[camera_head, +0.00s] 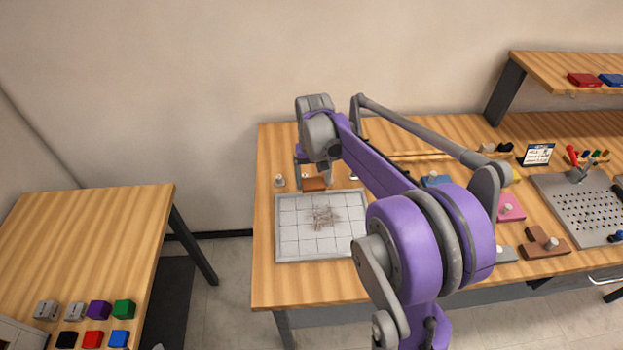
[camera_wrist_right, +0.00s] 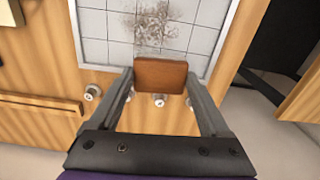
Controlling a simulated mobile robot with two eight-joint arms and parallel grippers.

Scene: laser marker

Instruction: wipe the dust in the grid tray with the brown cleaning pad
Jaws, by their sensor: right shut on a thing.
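The white grid tray (camera_head: 291,242) lies on the wooden table, with a brownish patch of dust (camera_head: 323,217) around its middle. The tray (camera_wrist_right: 92,24) and dust (camera_wrist_right: 155,24) also show at the top of the right wrist view. My right gripper (camera_head: 314,181) is at the tray's far edge, shut on the brown cleaning pad (camera_head: 314,185). In the right wrist view the pad (camera_wrist_right: 160,76) sits between the two fingers (camera_wrist_right: 160,80) and overlaps the tray's rim. Whether it touches the tray or table cannot be told. My left gripper is not in view.
Small metal knobs (camera_head: 279,181) stand behind the tray. To the right are a pink block (camera_head: 511,207), a brown block with a knob (camera_head: 543,243) and a perforated plate (camera_head: 580,205). A side table (camera_head: 80,230) with several coloured cubes stands at left, across a gap.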

